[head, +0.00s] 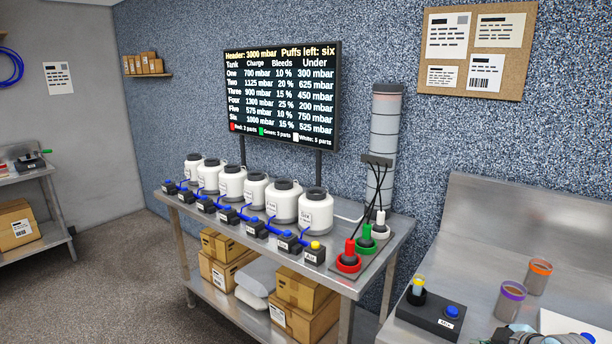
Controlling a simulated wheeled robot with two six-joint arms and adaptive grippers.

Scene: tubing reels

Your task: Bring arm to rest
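Neither gripper shows clearly in the head view. A grey and dark rounded piece cut off by the bottom right edge may be part of my arm; no fingertips can be made out there. The steel table (402,232) carries a row of white tanks with dark lids, such as the largest one at the right end (316,212). Black valve boxes (314,255) joined by blue tubing stand in front of them. Red (349,258), green (366,240) and white (380,228) plugs stand upright in round sockets at the table's right end.
A tall grey column (384,135) stands behind the plugs. A screen (282,93) lists tank pressures. The right bench (476,262) holds a black box with a blue button (440,314) and purple-rimmed (511,302) and orange-rimmed (538,278) cups. Floor at left is clear.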

